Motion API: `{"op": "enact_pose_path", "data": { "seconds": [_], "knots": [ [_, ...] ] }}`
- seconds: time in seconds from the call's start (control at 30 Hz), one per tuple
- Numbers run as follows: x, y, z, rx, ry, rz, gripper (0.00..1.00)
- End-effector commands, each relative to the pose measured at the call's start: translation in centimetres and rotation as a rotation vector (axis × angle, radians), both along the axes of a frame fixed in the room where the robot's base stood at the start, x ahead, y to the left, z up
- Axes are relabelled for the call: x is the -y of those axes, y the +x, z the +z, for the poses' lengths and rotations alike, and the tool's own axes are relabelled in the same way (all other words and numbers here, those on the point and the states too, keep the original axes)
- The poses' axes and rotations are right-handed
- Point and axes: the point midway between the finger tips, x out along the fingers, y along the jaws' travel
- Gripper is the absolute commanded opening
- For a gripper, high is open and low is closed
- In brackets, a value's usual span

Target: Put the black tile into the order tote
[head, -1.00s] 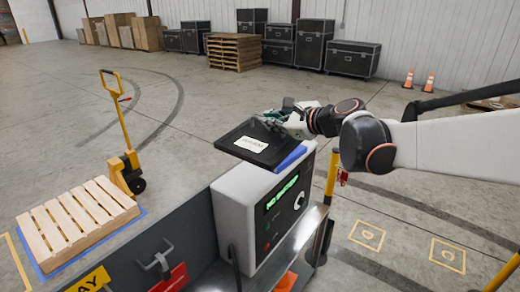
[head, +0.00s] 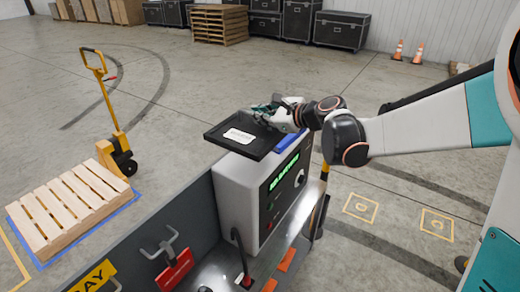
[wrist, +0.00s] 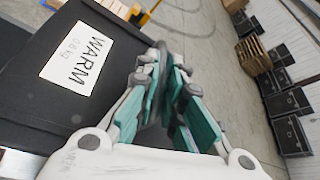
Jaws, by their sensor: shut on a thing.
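The black tile (head: 238,148) is a flat dark slab with a white label, over the top of a grey-white machine in the head view. My gripper (head: 270,114) is shut on the tile's far right edge. In the wrist view the tile (wrist: 110,55) fills the left side, and its label reads "WARM 0.8 kg". My gripper's teal-padded fingers (wrist: 163,70) are close together at its edge; the exact contact is hidden. I cannot tell whether the tile touches the machine. I cannot make out the order tote in either view.
The grey-white machine (head: 232,190) has a green display and a dial; a blue piece (head: 291,139) shows on its top. A wooden pallet (head: 70,212) and yellow pallet jack (head: 118,150) stand left. Black cases (head: 341,30) and orange cones (head: 397,50) stand behind. Open floor lies between.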

Motion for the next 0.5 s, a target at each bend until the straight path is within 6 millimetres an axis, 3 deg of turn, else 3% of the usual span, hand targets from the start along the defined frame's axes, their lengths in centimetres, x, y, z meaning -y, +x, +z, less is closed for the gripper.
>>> {"op": "enact_pose_path", "data": {
  "seconds": [0.1, 0.3, 0.5],
  "knots": [
    [0.0, 0.1, -3.0, 0.0, 0.001, 0.0, 0.0],
    [0.0, 0.0, -6.9, 0.0, 0.002, -0.001, 0.0],
    [0.0, 0.0, -8.4, 0.001, 0.001, 0.0, 0.0]
  ]
}}
